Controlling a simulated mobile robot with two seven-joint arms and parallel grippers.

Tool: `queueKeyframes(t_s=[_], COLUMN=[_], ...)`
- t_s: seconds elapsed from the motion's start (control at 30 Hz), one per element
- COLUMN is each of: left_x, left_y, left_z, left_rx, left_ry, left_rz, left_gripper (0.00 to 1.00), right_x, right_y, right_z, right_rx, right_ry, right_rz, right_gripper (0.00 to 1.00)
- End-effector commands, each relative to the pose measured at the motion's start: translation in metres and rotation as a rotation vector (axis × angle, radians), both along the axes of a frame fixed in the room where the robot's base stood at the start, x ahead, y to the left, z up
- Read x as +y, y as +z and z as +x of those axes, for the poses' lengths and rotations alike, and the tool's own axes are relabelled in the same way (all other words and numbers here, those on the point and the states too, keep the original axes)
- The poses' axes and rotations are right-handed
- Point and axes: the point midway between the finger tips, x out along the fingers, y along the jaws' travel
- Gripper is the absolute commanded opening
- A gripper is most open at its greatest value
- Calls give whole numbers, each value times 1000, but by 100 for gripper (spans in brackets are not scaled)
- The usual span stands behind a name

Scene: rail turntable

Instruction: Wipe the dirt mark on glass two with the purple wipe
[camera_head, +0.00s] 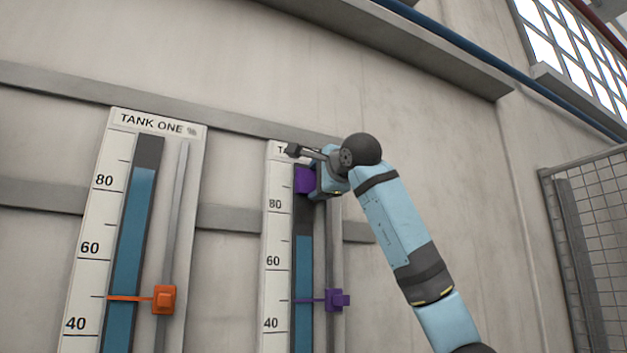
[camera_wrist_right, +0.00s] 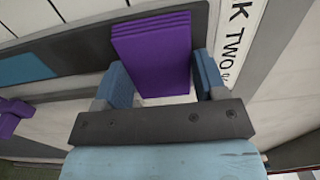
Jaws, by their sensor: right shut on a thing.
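My right gripper (camera_head: 318,180) is shut on the purple wipe (camera_head: 304,180), a block-like pad. The wipe is at the upper end of glass two (camera_head: 303,260), over the dark part above the blue column. In the right wrist view the wipe (camera_wrist_right: 152,55) sits between the two blue fingers and overlaps the dark glass strip (camera_wrist_right: 85,50); I cannot tell if it touches the glass. No dirt mark can be made out; the wipe and gripper hide part of the upper glass. My left gripper is not in view.
Tank one's gauge (camera_head: 125,230) with an orange pointer (camera_head: 163,299) stands to the left. A purple pointer (camera_head: 337,300) sits lower on tank two's gauge. A grey rail (camera_head: 225,125) crosses the wall behind. A mesh fence (camera_head: 590,230) is at the right.

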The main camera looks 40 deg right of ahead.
Motion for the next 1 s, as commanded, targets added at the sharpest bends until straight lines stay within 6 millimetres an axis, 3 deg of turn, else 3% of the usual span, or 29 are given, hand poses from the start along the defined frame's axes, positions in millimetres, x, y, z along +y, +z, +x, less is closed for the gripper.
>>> queueKeyframes(t_s=[0.23, 0.73, 1.0], left_x=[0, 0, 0], left_y=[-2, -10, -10], left_z=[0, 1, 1], left_rx=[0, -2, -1], left_ry=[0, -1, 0], left_rz=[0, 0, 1], left_gripper=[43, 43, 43], right_x=[2, 17, 19], right_y=[0, 0, 0], right_z=[-6, -52, -57], right_rx=[-1, -1, 0], right_ry=[0, 1, 0], right_rz=[0, 0, 1], right_gripper=[46, 46, 46])
